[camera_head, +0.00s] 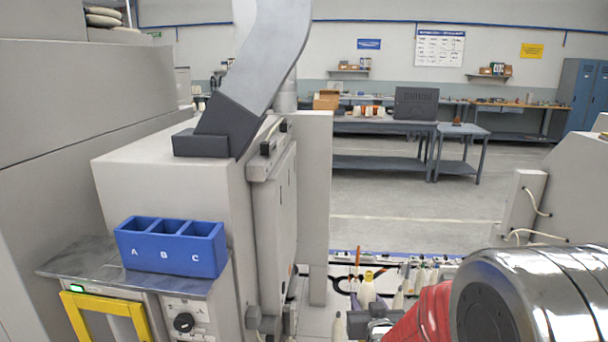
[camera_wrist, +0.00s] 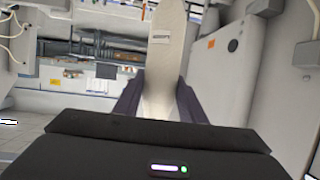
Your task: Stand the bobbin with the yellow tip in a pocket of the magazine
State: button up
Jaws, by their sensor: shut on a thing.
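The blue magazine (camera_head: 170,262) stands on a grey ledge at the left in the head view. Its three open pockets, marked A, B and C, look empty. The bobbin with the yellow tip (camera_head: 367,291) is upright at the lower middle, just above my gripper (camera_head: 371,322). My gripper is shut on a pale bobbin (camera_wrist: 164,65), which rises between the dark fingers (camera_wrist: 160,102) in the wrist view. It appears to be the yellow-tipped one, but its tip is not visible in the wrist view. The gripper is right of the magazine and apart from it.
Several other pale bobbins (camera_head: 420,281) with coloured tips stand behind my gripper. Another pale cone (camera_head: 339,326) is just left of it. A grey machine body (camera_head: 180,180) rises behind the magazine, with a yellow frame (camera_head: 150,318) below the ledge. Workbenches stand far behind.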

dwell(0.3)
jog(key=s+f, duration=0.5)
jog(key=f, duration=0.1)
jog(key=shift+f, duration=0.15)
